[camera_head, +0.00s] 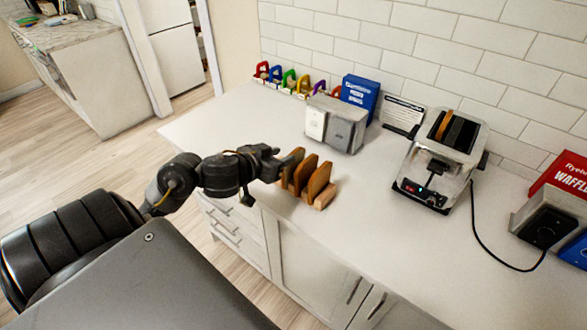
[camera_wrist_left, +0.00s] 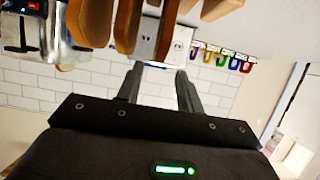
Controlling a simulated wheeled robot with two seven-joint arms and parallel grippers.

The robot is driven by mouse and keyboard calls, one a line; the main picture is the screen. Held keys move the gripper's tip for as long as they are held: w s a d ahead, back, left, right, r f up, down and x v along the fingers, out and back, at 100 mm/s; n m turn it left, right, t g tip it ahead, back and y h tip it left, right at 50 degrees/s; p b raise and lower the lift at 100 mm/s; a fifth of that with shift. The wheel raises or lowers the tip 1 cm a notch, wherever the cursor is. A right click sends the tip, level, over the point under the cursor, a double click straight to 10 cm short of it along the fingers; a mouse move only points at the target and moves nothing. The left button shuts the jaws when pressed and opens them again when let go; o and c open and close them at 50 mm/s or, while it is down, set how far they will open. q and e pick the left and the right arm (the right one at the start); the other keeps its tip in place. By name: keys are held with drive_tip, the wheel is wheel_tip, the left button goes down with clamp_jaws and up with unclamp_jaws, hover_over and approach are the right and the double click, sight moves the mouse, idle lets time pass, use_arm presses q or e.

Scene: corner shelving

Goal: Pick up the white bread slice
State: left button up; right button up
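Several upright bread slices (camera_head: 304,172) stand in a wooden rack (camera_head: 325,198) near the counter's front edge. All look tan to brown, so I cannot tell which is the white bread slice. My left gripper (camera_head: 277,163) is beside the rack's left end, close to the leftmost slice (camera_head: 292,160). In the left wrist view the picture is upside down, and the gripper's fingers (camera_wrist_left: 160,68) stand apart with a visible gap. A slice (camera_wrist_left: 166,28) appears in line with that gap; I cannot tell whether it lies between the fingertips. My right gripper is not in view.
A chrome toaster (camera_head: 436,165) with a brown slice (camera_head: 444,124) in one slot stands to the right. A grey-white box (camera_head: 335,122), a blue box (camera_head: 360,94) and coloured clips (camera_head: 290,80) stand behind the rack. Counter space (camera_head: 365,215) right of the rack is clear.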

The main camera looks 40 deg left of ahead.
sight(293, 152)
use_arm(q)
drive_tip(key=shift+w+d, duration=0.1)
drive_tip(key=shift+w, duration=0.3)
drive_tip(key=shift+w+f+b, duration=0.25)
drive_tip(key=shift+f+b, duration=0.05)
drive_tip(key=b+x, duration=0.1)
drive_tip(key=x, duration=0.2)
drive_tip(key=shift+w+f, duration=0.25)
drive_tip(key=shift+w, duration=0.05)
drive_tip(key=shift+w+f+b, duration=0.1)
drive_tip(key=shift+w+b, duration=0.2)
drive_tip(key=shift+w, duration=0.15)
drive_tip(key=shift+s, duration=0.15)
clamp_jaws()
